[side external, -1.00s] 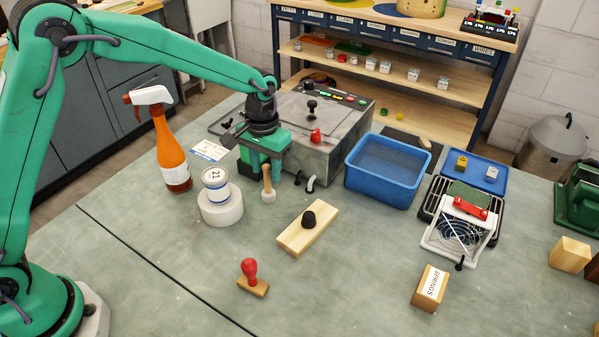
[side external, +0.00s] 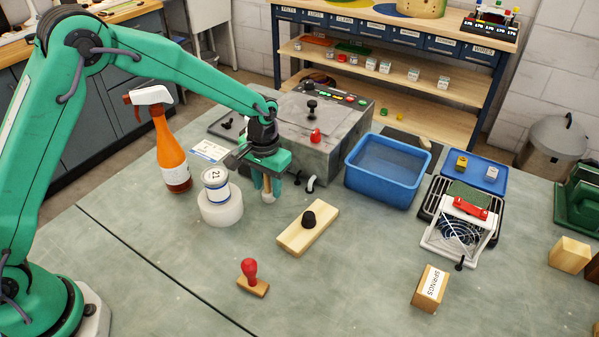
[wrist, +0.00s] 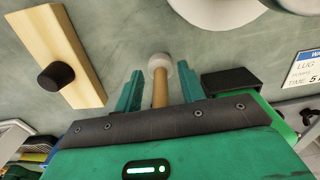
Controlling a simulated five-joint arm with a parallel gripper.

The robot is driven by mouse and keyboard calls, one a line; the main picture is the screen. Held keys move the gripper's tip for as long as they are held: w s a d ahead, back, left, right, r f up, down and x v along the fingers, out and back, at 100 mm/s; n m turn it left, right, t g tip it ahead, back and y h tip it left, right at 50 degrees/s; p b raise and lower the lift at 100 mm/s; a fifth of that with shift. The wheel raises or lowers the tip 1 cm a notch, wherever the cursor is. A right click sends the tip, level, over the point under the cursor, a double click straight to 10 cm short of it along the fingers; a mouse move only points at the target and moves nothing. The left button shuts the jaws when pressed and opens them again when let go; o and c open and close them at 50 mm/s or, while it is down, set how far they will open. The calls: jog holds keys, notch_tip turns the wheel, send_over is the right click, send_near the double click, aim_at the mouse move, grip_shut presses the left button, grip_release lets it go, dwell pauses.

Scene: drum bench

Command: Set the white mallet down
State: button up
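The white mallet stands head down on the bench, its pale head (side external: 268,197) at the bottom and its wooden handle rising from it. My gripper (side external: 266,187) is right over it, pointing down, with its green fingers on either side of the handle. In the wrist view, the mallet's handle (wrist: 160,92) runs between the fingers of my gripper (wrist: 158,74). A gap shows between the handle and each finger, so the gripper is open. The top of the handle is hidden by the gripper body.
A tin (side external: 215,184) on a white round stand (side external: 221,212) is close on the left. The grey machine (side external: 330,135) is close behind. A wooden block with a black knob (side external: 309,228) lies front right, and a blue bin (side external: 385,170) stands to the right. The front bench is mostly clear.

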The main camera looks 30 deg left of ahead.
aim_at(269, 195)
grip_shut()
dwell(0.3)
jog(key=shift+r, duration=0.15)
jog(key=shift+r, duration=0.65)
jog(key=r, duration=0.3)
jog(key=shift+s+d+r, duration=0.1)
jog(key=shift+s+d, duration=0.2)
jog(key=shift+d, duration=0.1)
jog(key=s+d+r, duration=0.6)
jog(key=s+d, duration=0.1)
jog(key=shift+s+d+r, duration=0.15)
jog(key=shift+s+d, duration=0.1)
jog(key=shift+s, duration=0.05)
